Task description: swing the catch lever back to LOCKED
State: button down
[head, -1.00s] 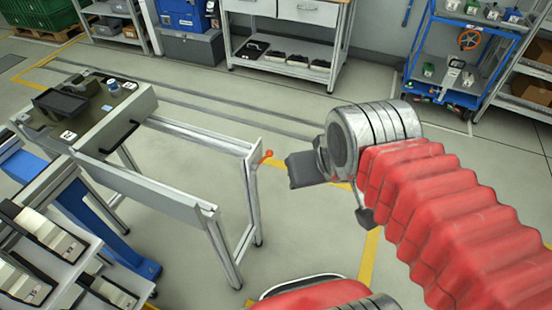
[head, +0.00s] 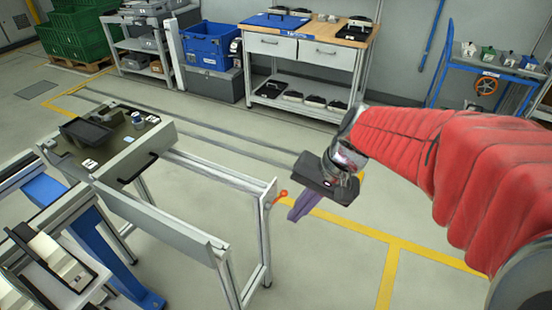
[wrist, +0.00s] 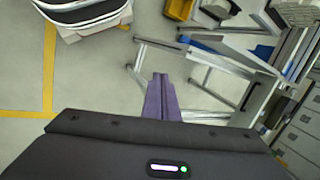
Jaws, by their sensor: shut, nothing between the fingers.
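The catch lever, with an orange-red knob (head: 281,194), sits at the right end of the grey rail frame (head: 272,190) in the head view. My gripper (head: 299,212) is just right of and slightly below the knob in the picture, its purple fingers pointing down. The fingers are shut with nothing between them and look apart from the lever, though the depth gap is hard to judge. In the wrist view the shut fingers (wrist: 161,98) point toward the frame's end (wrist: 143,62). I cannot make out the lever there. No LOCKED marking is legible.
A machine table (head: 150,143) joins the frame at the left. Racks with parts (head: 50,265) stand at the front left. A wooden-topped workbench (head: 345,32) and a blue cart (head: 490,68) stand at the back. The floor right of the frame is clear, with yellow lines (head: 392,265).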

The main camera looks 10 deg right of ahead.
jog(key=w+d+f+m+t+y, duration=0.1)
jog(key=w+d+f+m+y, duration=0.2)
jog(key=w+f+m+y, duration=0.8)
jog(key=m+t+h, duration=0.3)
jog(key=m+t, duration=0.4)
jog(key=t, duration=0.1)
send_near(277, 200)
jog(key=w+d+f, duration=0.3)
jog(key=d+f, duration=0.2)
jog(key=f, duration=0.2)
jog(key=shift+w+d, duration=0.1)
jog(key=shift+d, duration=0.1)
jog(key=shift+a, duration=0.15)
jog(key=x, duration=1)
jog(key=shift+s+r, duration=0.2)
jog(key=shift+r, duration=0.5)
jog(key=shift+s+r, duration=0.25)
jog(key=shift+r, duration=0.4)
jog(key=shift+s+r, duration=0.2)
jog(key=shift+r, duration=0.5)
